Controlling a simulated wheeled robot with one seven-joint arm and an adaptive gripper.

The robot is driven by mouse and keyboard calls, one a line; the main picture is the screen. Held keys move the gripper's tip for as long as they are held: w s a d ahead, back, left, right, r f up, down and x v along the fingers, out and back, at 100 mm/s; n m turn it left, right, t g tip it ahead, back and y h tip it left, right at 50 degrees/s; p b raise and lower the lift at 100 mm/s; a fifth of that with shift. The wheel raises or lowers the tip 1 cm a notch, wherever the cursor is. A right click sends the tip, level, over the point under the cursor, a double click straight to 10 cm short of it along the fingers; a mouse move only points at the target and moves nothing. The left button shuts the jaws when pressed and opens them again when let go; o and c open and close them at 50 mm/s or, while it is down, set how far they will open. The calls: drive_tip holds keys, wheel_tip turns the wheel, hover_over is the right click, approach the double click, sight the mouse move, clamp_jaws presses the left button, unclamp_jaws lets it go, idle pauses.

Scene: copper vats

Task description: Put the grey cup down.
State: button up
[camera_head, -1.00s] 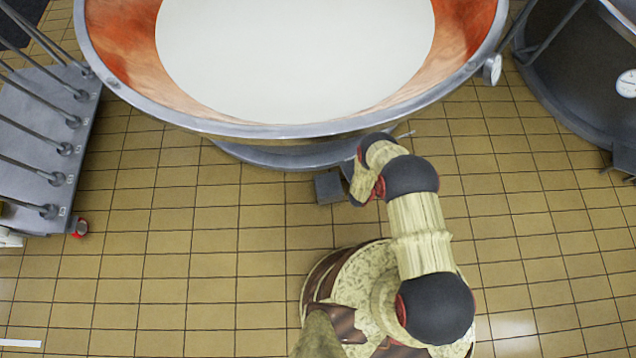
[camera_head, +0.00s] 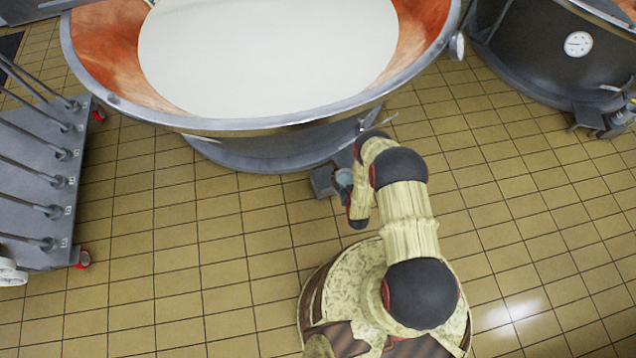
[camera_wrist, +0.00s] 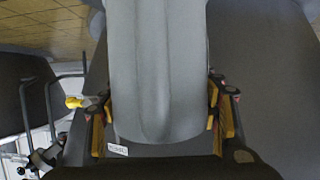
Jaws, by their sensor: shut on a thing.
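The grey cup (camera_wrist: 158,70) fills the middle of the wrist view, smooth and close to the camera. My gripper (camera_wrist: 160,118) is shut on it, with one yellow-and-black finger on each side. In the head view a small pale round shape (camera_head: 344,177) shows at the end of my arm, beside the vat's base; it looks like the cup's top, but it is partly hidden by my arm. I cannot tell whether the cup's bottom touches anything.
A copper vat (camera_head: 420,35) of white liquid stands just ahead of my arm. A small grey block (camera_head: 322,182) sits by its base. A grey rack with rods (camera_head: 40,190) is at left. A dark vat (camera_head: 530,55) is at upper right. The tiled floor (camera_head: 200,270) between is clear.

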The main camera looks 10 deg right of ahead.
drive_tip(key=shift+w+a+r+n+y, duration=0.15)
drive_tip(key=shift+w+a+y, duration=0.1)
drive_tip(key=shift+a, duration=0.25)
drive_tip(key=shift+w+a+n+y, duration=0.15)
drive_tip(key=shift+w+a, duration=0.05)
drive_tip(key=shift+a, duration=0.25)
drive_tip(key=w+a+f+b, duration=0.1)
drive_tip(key=w+f+b, duration=0.2)
drive_tip(key=w+f, duration=0.1)
drive_tip(key=w+a+f+b, duration=0.1)
drive_tip(key=w+f+b, duration=0.2)
drive_tip(key=w+f, duration=0.1)
drive_tip(key=w+a+f+b, duration=0.2)
drive_tip(key=w+f, duration=0.2)
drive_tip(key=shift+w+f+b, duration=0.4)
drive_tip(key=shift+r, duration=0.1)
drive_tip(key=o, duration=1.9)
drive_tip(key=shift+s+f, duration=0.1)
drive_tip(key=shift+f, duration=0.1)
